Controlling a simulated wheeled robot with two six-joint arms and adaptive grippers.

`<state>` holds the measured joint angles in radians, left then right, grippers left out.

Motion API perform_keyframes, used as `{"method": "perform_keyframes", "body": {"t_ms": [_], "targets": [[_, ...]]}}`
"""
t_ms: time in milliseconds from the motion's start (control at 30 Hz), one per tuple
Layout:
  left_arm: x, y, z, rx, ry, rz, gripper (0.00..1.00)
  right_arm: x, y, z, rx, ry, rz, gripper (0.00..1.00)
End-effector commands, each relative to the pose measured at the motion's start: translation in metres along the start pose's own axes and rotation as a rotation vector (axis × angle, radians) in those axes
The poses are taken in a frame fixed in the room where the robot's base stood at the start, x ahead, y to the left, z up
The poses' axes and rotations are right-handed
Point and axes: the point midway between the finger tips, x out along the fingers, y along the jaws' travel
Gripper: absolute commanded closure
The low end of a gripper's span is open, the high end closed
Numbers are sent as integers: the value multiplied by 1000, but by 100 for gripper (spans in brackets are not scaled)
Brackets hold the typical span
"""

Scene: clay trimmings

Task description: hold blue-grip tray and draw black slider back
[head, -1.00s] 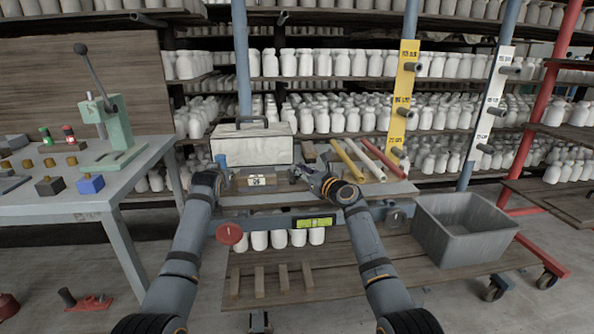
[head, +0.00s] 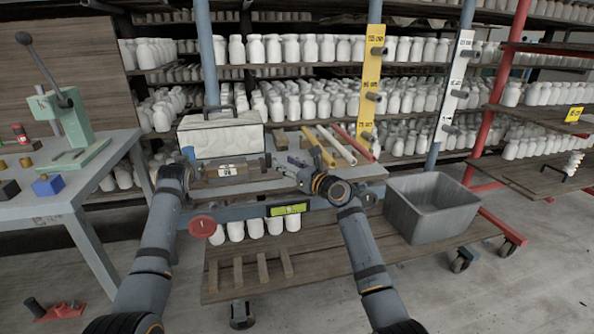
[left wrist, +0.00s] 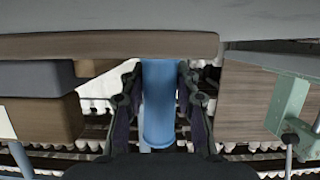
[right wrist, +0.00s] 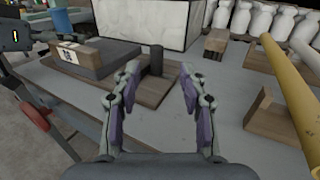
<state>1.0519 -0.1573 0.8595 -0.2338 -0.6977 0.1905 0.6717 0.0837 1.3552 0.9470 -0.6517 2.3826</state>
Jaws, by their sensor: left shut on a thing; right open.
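The wooden tray (head: 225,172) with a white label lies on the cart top; it also shows in the right wrist view (right wrist: 92,58). Its blue grip (left wrist: 158,105) stands between the fingers of my left gripper (left wrist: 158,110), which is shut on it. The black slider (right wrist: 156,60) is an upright dark peg on the right part of the wooden piece. My right gripper (right wrist: 158,85) is open and empty. Its fingertips point toward the black slider from the near side, with the peg showing between them. In the head view my right gripper (head: 282,168) is right of the tray.
A pale box with a handle (head: 221,136) stands behind the tray. Yellow and other rods (head: 318,148) lie to the right on wooden blocks. A grey bin (head: 432,205) is at the right. A bench with a green press (head: 70,125) is at the left.

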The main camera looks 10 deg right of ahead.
Motion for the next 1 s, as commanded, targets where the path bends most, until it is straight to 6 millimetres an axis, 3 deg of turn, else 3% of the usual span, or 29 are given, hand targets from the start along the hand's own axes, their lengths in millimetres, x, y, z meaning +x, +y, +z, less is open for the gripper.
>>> {"method": "perform_keyframes", "body": {"t_ms": [100, 300, 733, 767, 933, 1000], "targets": [[1, -2, 5, 1, -9, -3, 100, -26, -1, -1, -4, 2, -2, 57], [1, -2, 5, 1, -9, -3, 100, -52, 0, -1, -1, 1, 0, 57], [1, -2, 4, 0, -9, -3, 100, -56, 0, 0, 0, 0, 0, 57], [1, -2, 4, 0, -8, -3, 66, -56, 0, 0, 0, 0, 0, 57], [1, -1, 3, 0, -5, -2, 43, -56, 0, 0, 0, 0, 0, 57], [0, -1, 2, 0, -4, -1, 43, -56, 0, 0, 0, 0, 0, 57]]}}
